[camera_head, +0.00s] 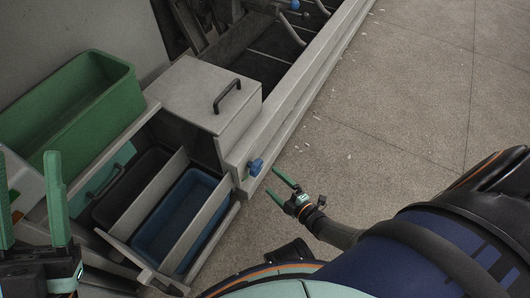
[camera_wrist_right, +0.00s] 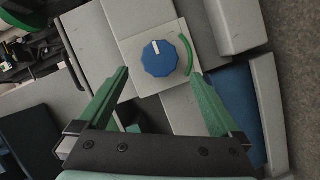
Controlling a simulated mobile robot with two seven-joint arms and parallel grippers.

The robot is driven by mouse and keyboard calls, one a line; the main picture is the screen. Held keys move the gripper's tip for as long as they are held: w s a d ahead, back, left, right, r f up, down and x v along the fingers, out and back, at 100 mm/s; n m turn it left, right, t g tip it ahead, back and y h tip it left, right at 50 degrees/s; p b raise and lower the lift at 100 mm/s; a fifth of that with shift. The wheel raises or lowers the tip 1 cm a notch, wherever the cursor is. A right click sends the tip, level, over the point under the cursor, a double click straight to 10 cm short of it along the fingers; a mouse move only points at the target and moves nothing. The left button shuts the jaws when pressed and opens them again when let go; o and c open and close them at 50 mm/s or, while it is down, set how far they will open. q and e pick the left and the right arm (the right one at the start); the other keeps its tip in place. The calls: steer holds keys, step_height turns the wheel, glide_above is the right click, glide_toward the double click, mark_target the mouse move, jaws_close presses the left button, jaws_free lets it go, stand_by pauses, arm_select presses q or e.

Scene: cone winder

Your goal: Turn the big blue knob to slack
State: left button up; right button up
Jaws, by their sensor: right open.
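The big blue knob (camera_head: 255,167) sits on the end face of the grey machine. In the right wrist view the knob (camera_wrist_right: 160,60) is many-sided, on a light square plate. Its white pointer mark points toward the picture's top, slightly left. A green arc (camera_wrist_right: 187,50) is marked on the plate right of the knob. My right gripper (camera_head: 269,179) is open, its green fingers facing the knob. In the wrist view its fingertips (camera_wrist_right: 158,73) stand either side of the knob's lower part, apparently short of it. My left gripper (camera_head: 28,158) is open and empty at the left edge.
A grey box with a black handle (camera_head: 227,95) stands above the knob. A green bin (camera_head: 75,105), a blue bin (camera_head: 185,222) and a dark bin are at left. A small blue knob (camera_head: 295,5) is further back. Concrete floor (camera_head: 410,90) at right is clear.

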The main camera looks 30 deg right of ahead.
arm_select(q)
steer(key=shift+s+r+p, duration=0.1)
steer(key=shift+r+p, duration=0.35)
steer(key=shift+r, duration=0.35)
arm_select(e)
steer(key=shift+v, duration=2.3)
